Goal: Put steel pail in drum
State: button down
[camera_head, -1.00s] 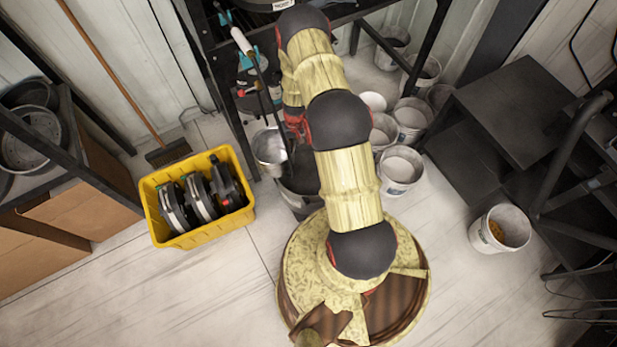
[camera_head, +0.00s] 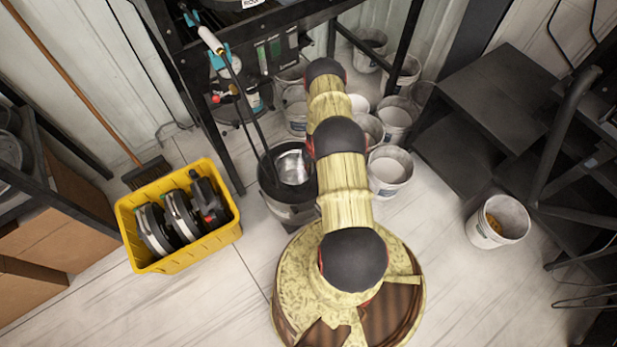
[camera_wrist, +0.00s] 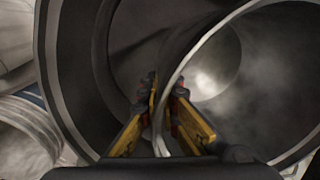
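The steel pail (camera_head: 292,167) is a shiny grey bucket, showing inside the mouth of the dark drum (camera_head: 287,211), left of my arm. The head view does not show whether it rests on the drum's bottom. My gripper is hidden behind my arm there. In the wrist view my gripper (camera_wrist: 165,88) has its yellow and black fingers close together on either side of the pail's thin rim, shut on its wall. The pail (camera_wrist: 277,82) opens towards the right, within the drum's wide dark rim (camera_wrist: 48,62).
A yellow crate (camera_head: 185,252) with reel-like items stands left of the drum. Several white buckets (camera_head: 390,172) crowd behind my arm. A dark rack (camera_head: 215,130) rises behind the drum. A bucket (camera_head: 498,222) and black steps (camera_head: 490,100) stand at right. Front floor is clear.

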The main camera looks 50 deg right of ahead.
jog(key=shift+f+b, duration=0.8)
jog(key=shift+f, duration=1.15)
jog(key=c, duration=2)
grip_release()
jog(key=shift+c, duration=0.2)
notch_tip(320, 180, up, 12)
jog(key=d+p, duration=0.1)
jog(key=p, duration=0.3)
jog(key=shift+s+p, duration=0.25)
jog(key=shift+p, duration=0.05)
